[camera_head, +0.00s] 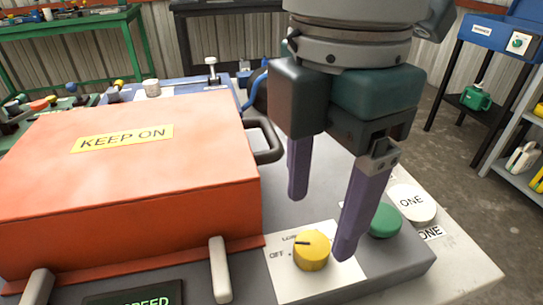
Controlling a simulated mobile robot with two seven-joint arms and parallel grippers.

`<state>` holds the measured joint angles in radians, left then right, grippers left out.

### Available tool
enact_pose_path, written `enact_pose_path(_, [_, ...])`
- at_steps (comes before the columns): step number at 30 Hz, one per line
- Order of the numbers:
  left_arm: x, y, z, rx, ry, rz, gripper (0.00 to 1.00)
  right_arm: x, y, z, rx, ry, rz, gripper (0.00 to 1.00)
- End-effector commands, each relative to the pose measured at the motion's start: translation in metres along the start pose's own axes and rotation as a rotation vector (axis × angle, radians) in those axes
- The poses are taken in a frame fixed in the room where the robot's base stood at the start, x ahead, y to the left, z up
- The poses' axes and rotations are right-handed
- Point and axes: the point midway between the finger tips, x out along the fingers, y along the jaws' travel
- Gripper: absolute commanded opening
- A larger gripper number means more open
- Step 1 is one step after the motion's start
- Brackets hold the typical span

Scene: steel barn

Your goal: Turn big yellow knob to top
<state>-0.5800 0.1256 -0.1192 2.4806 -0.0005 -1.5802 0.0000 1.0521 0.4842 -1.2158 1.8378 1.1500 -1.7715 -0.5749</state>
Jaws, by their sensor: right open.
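The big yellow knob (311,251) sits on a white plate (279,250) on a grey panel, in the lower middle of the head view. A dark mark on its top points left, toward the label "OFF". Another label above the knob is partly readable. My right gripper (322,222) points down with two purple fingers spread apart. The nearer finger is just right of the knob, and the farther finger is behind it. Nothing is held between the fingers. I cannot tell whether the nearer finger touches the knob. My left gripper is not in view.
A red-orange box (60,190) labelled "KEEP ON" with a dark handle (268,140) stands left of the knob. A green button (385,220) and a white button marked "ONE" (411,203) lie to the right. A green bench (75,28) stands behind.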

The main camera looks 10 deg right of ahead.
Motion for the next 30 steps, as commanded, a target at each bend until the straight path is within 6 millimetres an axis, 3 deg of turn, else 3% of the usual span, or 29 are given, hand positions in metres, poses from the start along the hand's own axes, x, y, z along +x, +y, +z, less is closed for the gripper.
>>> enact_pose_path(3, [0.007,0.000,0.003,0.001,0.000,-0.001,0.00,0.025,-0.001,0.000,0.002,-0.001,-0.003,0.74])
enact_pose_path(7, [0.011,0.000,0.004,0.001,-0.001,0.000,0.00,0.041,0.000,0.000,0.002,-0.001,-0.001,0.74])
enact_pose_path(19, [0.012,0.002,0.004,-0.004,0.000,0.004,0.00,0.050,0.000,0.000,0.000,0.000,0.001,0.74])
enact_pose_path(30, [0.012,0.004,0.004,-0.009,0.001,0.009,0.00,0.049,0.000,0.000,0.001,0.000,0.001,0.33])
